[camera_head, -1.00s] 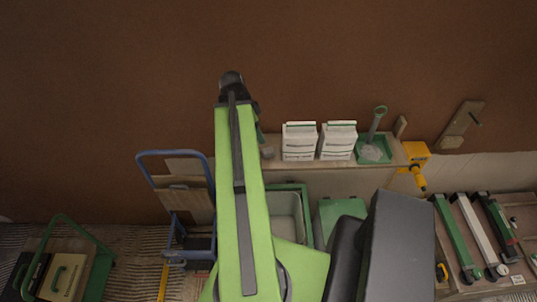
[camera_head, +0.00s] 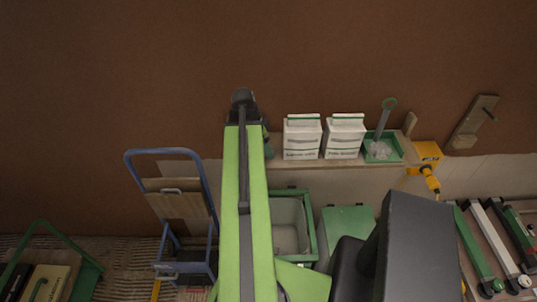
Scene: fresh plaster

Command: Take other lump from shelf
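The shelf (camera_head: 300,163) is a narrow board along the brown wall. Pale grey lumpy material (camera_head: 380,150) lies in a small green tray (camera_head: 399,148) at its right part, with a grey-green handled tool (camera_head: 384,118) standing in it. I cannot tell whether this is one lump or more. My arm reaches up to the shelf's left end, and my gripper (camera_head: 243,106) is near the wall there. Its fingers are mostly hidden behind the wrist, so I cannot see whether they hold anything. The shelf's left end is covered by my arm.
Two white cartons (camera_head: 302,138) (camera_head: 344,137) stand mid-shelf, right of my arm. A yellow tool (camera_head: 427,154) is at the shelf's right end. A grey-green bin (camera_head: 312,226) stands below. A blue hand truck (camera_head: 210,190) leans at the left.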

